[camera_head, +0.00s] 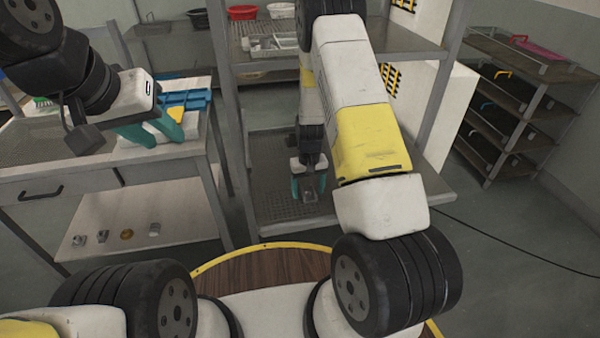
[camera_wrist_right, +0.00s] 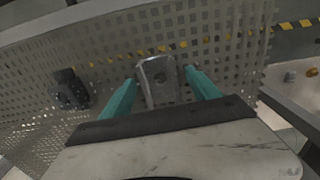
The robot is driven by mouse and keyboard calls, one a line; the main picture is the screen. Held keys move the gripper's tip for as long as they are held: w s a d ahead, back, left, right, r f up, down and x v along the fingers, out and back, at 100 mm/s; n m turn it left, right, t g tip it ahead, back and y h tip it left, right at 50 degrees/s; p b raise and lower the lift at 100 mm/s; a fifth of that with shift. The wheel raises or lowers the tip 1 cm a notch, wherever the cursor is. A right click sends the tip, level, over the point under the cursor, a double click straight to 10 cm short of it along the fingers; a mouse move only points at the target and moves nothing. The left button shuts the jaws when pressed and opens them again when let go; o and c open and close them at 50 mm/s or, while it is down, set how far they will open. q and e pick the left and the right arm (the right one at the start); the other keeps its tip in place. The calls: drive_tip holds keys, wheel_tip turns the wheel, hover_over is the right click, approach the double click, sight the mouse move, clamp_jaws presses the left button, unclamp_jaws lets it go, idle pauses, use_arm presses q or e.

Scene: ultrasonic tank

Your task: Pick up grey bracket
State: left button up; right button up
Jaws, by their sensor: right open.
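The grey bracket (camera_head: 309,196) lies on the perforated lower shelf of the metal rack. It also shows in the right wrist view (camera_wrist_right: 157,82) as a flat grey plate with a hole. My right gripper (camera_head: 309,188) points down at it, with its teal fingers open on either side of the bracket. In the right wrist view the bracket sits between the fingertips (camera_wrist_right: 163,78), with a gap visible on each side. My left gripper (camera_head: 154,135) is at the left over the side table, its teal fingers apart and nothing visibly held.
A dark part (camera_wrist_right: 70,90) lies left of the bracket on the perforated shelf (camera_wrist_right: 215,45). Rack posts and the upper shelf (camera_head: 400,42) surround my right arm.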

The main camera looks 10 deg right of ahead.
clamp_jaws()
